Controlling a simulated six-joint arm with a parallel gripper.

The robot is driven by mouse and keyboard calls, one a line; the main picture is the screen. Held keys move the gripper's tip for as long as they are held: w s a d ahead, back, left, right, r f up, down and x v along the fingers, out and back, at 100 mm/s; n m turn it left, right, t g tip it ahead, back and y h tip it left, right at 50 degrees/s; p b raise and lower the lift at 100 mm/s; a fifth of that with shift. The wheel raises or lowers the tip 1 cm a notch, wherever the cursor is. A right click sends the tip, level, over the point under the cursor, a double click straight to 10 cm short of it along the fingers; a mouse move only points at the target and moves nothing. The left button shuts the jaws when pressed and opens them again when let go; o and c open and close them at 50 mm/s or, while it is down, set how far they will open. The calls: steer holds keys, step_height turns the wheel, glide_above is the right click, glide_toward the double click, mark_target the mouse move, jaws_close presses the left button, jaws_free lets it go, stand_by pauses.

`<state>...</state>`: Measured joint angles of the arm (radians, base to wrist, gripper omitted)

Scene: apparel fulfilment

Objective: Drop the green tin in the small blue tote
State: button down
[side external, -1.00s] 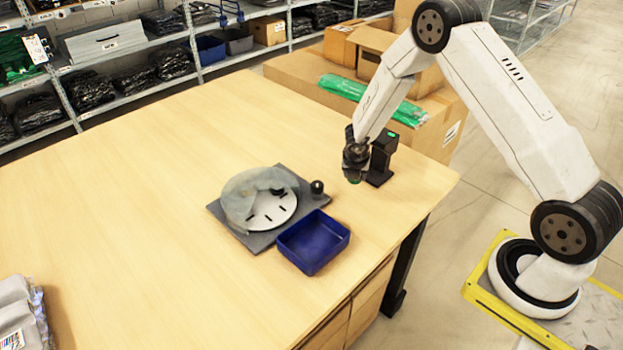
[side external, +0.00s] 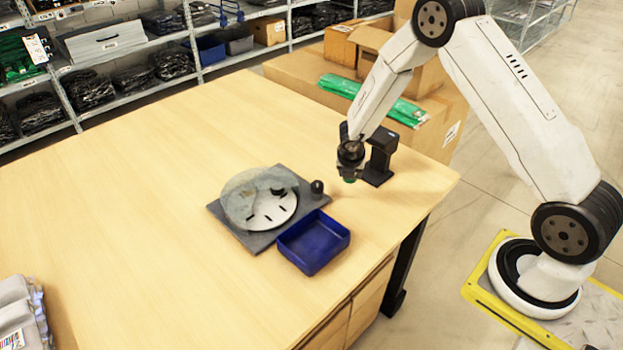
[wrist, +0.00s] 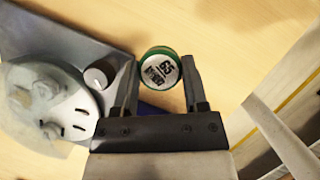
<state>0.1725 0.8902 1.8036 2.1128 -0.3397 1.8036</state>
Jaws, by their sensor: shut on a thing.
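The green tin (wrist: 159,69) has a white top with dark print and sits between the two fingertips of my gripper (wrist: 160,75) in the wrist view. My gripper is shut on it. In the side view my gripper (side external: 350,170) is above the table, right of the tote, and only a little green of the tin (side external: 349,180) shows below it. The small blue tote (side external: 318,240) stands open and empty-looking near the table's right front edge. In the wrist view only a sliver of the tote (wrist: 155,111) shows behind the gripper.
A grey base (side external: 247,238) with a white slotted disc under a cloudy cover and a dark knob (side external: 317,187) adjoins the tote. A black stand (side external: 380,158) is close beside my gripper. A grey bagged garment (side external: 22,312) lies front left. The table's left half is mostly clear.

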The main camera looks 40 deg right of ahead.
steer(key=s+a, duration=0.2)
steer(key=a, duration=0.9)
steer(key=s+a+r, duration=0.1)
steer(key=s+a, duration=0.1)
steer(key=a, duration=0.9)
steer(key=shift+s+r, duration=0.25)
steer(key=shift+r, duration=0.05)
steer(key=shift+f, duration=0.1)
steer(key=shift+f, duration=2.15)
steer(key=shift+c, duration=0.2)
jaws_free()
steer(key=shift+a+r, duration=0.1)
